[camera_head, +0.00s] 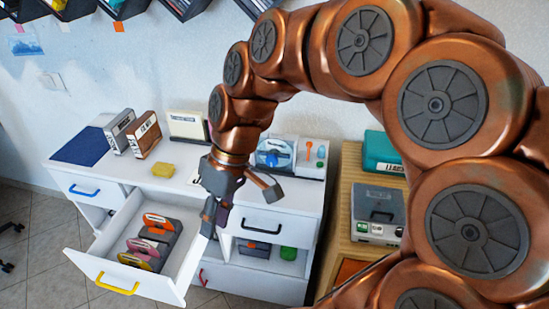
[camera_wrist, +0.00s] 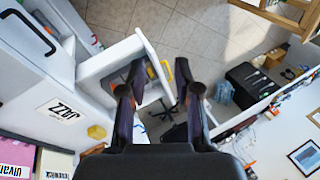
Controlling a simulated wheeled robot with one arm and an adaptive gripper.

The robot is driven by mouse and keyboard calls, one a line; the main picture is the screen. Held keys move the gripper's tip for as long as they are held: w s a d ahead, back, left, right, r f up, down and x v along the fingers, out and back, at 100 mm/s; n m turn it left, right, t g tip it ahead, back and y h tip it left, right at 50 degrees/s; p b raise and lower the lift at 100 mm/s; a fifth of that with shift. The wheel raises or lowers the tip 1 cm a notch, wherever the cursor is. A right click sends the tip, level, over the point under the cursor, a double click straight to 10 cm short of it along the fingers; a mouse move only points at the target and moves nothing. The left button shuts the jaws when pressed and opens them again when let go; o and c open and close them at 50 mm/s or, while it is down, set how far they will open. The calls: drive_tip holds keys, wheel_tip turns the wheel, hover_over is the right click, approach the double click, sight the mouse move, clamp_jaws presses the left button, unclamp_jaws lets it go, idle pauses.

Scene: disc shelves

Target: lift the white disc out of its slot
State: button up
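An open white drawer (camera_head: 180,284) at the lower left of the head view holds a dark slotted rack (camera_head: 165,240) with several discs standing in it.
The white counter (camera_head: 130,172) carries a yellow block (camera_head: 163,170), box files (camera_head: 144,134) and a player with a bluish disc (camera_head: 275,154). Open shelves lie below on the right. A wooden cabinet with a grey device (camera_head: 378,208) stands at right.

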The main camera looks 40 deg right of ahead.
drive_tip(key=w+d+n+t+y+b, duration=0.3)
drive_tip(key=w+d+t+y+b, duration=0.15)
drive_tip(key=w+d, duration=0.95)
drive_tip(key=w+d+f+t+b, duration=0.2)
drive_tip(key=d+f+t, duration=0.1)
drive_tip(key=d, duration=0.8)
drive_tip(key=w+d+f+t+b, duration=0.1)
drive_tip(key=w+d+f+t, duration=0.2)
drive_tip(key=d, duration=0.8)
drive_tip(key=shift+t, duration=0.25)
drive_tip(key=shift+s+f+p+x, duration=0.1)
drive_tip(key=shift+f+p+x, duration=0.2)
drive_tip(key=shift+x, duration=0.9)
drive_tip(key=shift+s+f+p+x, duration=0.1)
drive_tip(key=shift+p+x, duration=0.35)
drive_tip(key=shift+x, duration=0.75)
drive_tip(key=shift+s+f+p+x, duration=0.15)
drive_tip(key=shift+p+x, duration=0.2)
drive_tip(key=shift+x, duration=0.8)
drive_tip(key=shift+w, duration=0.1)
clamp_jaws()
